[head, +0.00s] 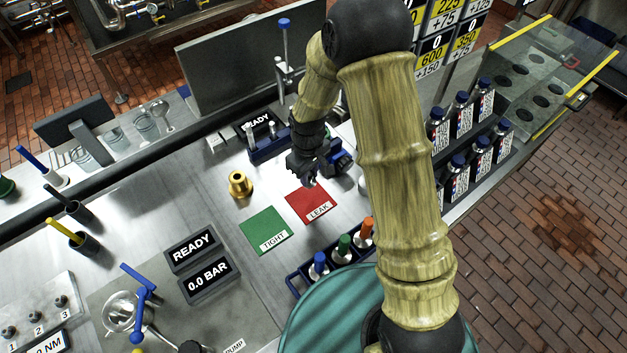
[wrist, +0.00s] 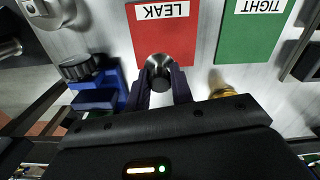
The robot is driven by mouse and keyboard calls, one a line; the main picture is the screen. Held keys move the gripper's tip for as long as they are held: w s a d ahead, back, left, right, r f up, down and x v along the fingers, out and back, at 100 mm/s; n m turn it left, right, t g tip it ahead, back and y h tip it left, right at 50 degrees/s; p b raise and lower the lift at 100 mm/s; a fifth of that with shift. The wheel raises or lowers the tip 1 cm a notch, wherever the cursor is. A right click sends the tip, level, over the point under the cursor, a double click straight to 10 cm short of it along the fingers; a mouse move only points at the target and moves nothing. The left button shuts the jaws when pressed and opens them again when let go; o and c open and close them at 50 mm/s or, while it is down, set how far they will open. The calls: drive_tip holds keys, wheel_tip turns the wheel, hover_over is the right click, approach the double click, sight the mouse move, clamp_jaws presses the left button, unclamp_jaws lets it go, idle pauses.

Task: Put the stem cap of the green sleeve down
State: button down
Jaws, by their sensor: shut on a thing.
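My gripper (wrist: 160,84) is shut on a round grey metal stem cap (wrist: 158,66), held between the two dark fingertips in the wrist view. The cap is in front of the near part of the red LEAK mat (wrist: 163,38) there; I cannot tell its height above the surface. In the head view my gripper (head: 311,181) points down by the back edge of the red mat (head: 309,204), and the cap is too small to make out. The green sleeve (head: 344,243) stands in a dark blue rack between a blue and an orange one.
A green TIGHT mat (head: 266,231) lies left of the red one. A brass fitting (head: 240,184) stands behind it. A blue fixture with a black knob (wrist: 79,67) is close to my gripper. READY and 0.0 BAR displays (head: 208,281) stand at the left.

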drive_tip(key=shift+s+a+r, duration=0.1)
drive_tip(key=shift+s+a, duration=0.05)
drive_tip(key=shift+s, duration=0.05)
drive_tip(key=shift+a+f, duration=0.2)
wheel_tip(320, 180, down, 3)
drive_tip(key=shift+s+r+p, duration=0.1)
drive_tip(key=shift+s+p, duration=0.05)
drive_tip(key=shift+p, duration=0.4)
drive_tip(key=shift+d+f, duration=0.15)
drive_tip(key=shift+f, duration=0.35)
drive_tip(key=shift+f, duration=0.2)
drive_tip(key=c, duration=1.2)
unclamp_jaws()
drive_tip(key=shift+c, duration=0.2)
drive_tip(key=shift+r, duration=0.1)
